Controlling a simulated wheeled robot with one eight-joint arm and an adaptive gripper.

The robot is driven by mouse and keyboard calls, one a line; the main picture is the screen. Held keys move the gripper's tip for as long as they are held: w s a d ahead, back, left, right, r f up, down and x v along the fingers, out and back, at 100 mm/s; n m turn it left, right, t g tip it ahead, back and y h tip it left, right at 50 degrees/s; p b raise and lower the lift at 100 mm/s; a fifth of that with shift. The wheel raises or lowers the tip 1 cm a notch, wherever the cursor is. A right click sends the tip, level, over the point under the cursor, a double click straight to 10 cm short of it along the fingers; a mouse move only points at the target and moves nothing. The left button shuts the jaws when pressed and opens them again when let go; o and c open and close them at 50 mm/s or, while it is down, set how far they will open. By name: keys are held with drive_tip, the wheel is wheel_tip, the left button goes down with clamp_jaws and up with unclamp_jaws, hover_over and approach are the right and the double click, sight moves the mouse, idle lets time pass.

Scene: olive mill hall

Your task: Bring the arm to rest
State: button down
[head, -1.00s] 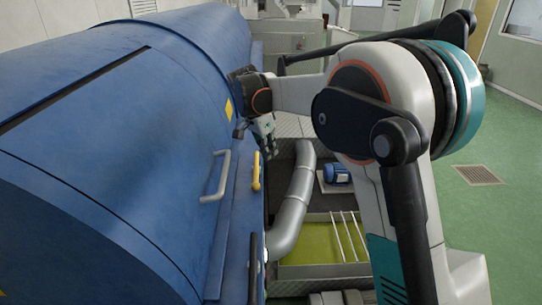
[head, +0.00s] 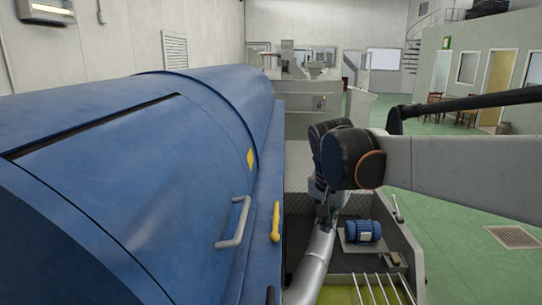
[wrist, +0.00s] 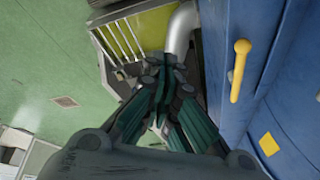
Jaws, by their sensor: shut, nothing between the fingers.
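My gripper (wrist: 165,75) fills the middle of the wrist view, its dark green fingers drawn together at the tips with nothing held. In the head view my arm reaches in from the right, and the gripper hangs below the dark wrist joint, mostly hidden by it. The gripper is above the silver pipe (head: 315,268) and just right of the blue machine (head: 190,170). In the wrist view the pipe (wrist: 181,30) appears beyond the fingertips; I cannot tell the gap between them.
The blue machine has a grey handle (head: 236,225) and a yellow handle (head: 275,221). A blue motor (head: 362,231) sits right of the pipe, near an olive-green basin (head: 340,296) with bars. Open green floor (head: 455,225) lies to the right.

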drive_tip(key=s+d+f+n+t+b, duration=0.1)
drive_tip(key=s+d+f+n+b, duration=0.1)
drive_tip(key=s+f, duration=0.3)
drive_tip(key=s+d+f+n+t+y+b, duration=0.1)
drive_tip(key=s+f, duration=0.4)
drive_tip(key=s, duration=0.5)
drive_tip(key=s+d+f+n+t+b, duration=0.1)
drive_tip(key=s+d+f+n+b, duration=0.2)
drive_tip(key=s, duration=0.5)
wheel_tip(320, 180, down, 2)
drive_tip(key=shift+s+n+b, duration=0.3)
drive_tip(key=shift+b, duration=0.6)
